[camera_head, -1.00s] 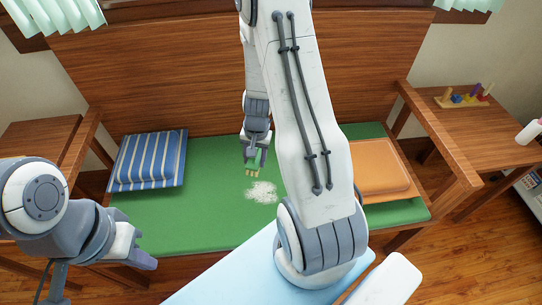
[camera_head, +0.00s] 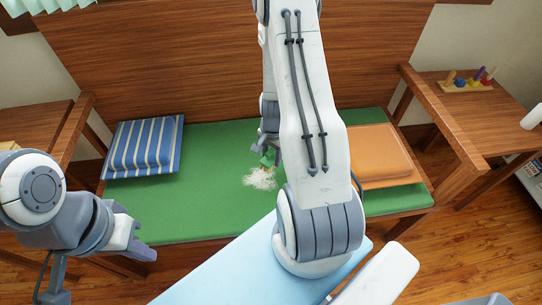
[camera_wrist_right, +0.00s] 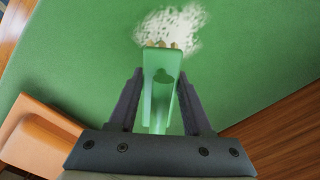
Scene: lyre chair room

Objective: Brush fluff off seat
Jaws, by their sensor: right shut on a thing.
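A patch of white fluff (camera_head: 261,179) lies on the green seat cushion (camera_head: 213,200) of the wooden bench. My right gripper (camera_head: 267,153) is over the seat, partly hidden behind my own arm. In the right wrist view, my right gripper (camera_wrist_right: 161,105) is shut on the green handle of a brush (camera_wrist_right: 161,72). The brush's pale bristle tips are at the near edge of the fluff (camera_wrist_right: 172,28); I cannot tell whether they touch the seat. My left gripper (camera_head: 143,250) is at the lower left, in front of the seat, with its jaws not clear.
A blue-and-white striped pillow (camera_head: 145,147) lies at the seat's left end. An orange pillow (camera_head: 376,157) lies at its right end. A side table at right holds a peg toy (camera_head: 467,82) and a white cylinder (camera_head: 533,117). Wooden armrests and a high back enclose the seat.

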